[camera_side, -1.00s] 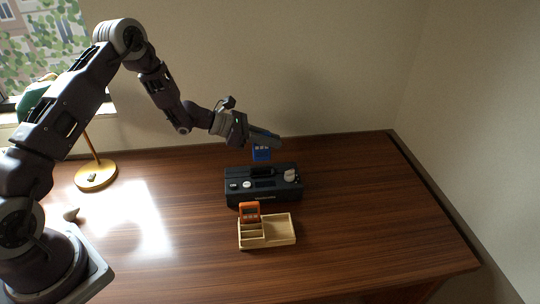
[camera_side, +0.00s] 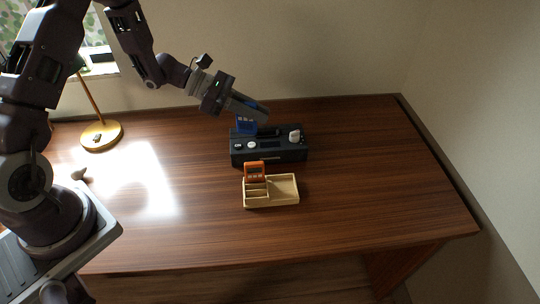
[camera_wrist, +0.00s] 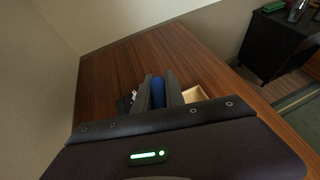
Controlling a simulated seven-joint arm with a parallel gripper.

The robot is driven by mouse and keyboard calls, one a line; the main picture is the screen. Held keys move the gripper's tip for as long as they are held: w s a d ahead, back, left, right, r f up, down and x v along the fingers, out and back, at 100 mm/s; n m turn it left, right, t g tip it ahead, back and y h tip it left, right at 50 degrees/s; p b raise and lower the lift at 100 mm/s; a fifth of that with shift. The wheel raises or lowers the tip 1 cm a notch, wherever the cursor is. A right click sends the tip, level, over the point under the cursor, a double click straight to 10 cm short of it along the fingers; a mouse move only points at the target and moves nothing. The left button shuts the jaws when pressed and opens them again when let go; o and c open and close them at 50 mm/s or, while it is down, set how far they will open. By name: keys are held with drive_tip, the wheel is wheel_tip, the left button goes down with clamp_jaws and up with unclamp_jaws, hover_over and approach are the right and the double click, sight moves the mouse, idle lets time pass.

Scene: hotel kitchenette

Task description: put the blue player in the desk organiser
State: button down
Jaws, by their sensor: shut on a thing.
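The blue player (camera_side: 245,125) is held up at the tip of my gripper (camera_side: 258,112), above the left back part of the black device. In the wrist view the blue player (camera_wrist: 158,92) shows between the two fingers of my gripper (camera_wrist: 160,95). The fingers are shut on it. The desk organiser (camera_side: 285,190) is a pale wooden tray with compartments, in front of the black device. An orange player (camera_side: 255,171) stands upright in its back left compartment. In the wrist view part of the organiser (camera_wrist: 194,94) shows right of the fingers.
A black box-shaped device (camera_side: 268,152) with knobs stands right behind the organiser. The wooden desk (camera_side: 380,180) is clear on the right.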

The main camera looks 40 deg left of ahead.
drive_tip(key=w+d+f+m+g, duration=0.1)
drive_tip(key=w+d+f, duration=0.15)
drive_tip(key=d, duration=0.35)
drive_tip(key=w+d+f+g, duration=0.1)
drive_tip(key=w+d+f, duration=0.1)
drive_tip(key=w+d, duration=0.25)
hover_over(304, 177)
drive_tip(key=shift+h, duration=0.4)
wheel_tip(304, 177, down, 10)
drive_tip(key=shift+r, duration=0.1)
drive_tip(key=shift+f, duration=0.2)
drive_tip(key=c, duration=1.4)
unclamp_jaws()
drive_tip(key=shift+f, duration=0.1)
drive_tip(key=shift+m, duration=0.3)
drive_tip(key=v, duration=1.2)
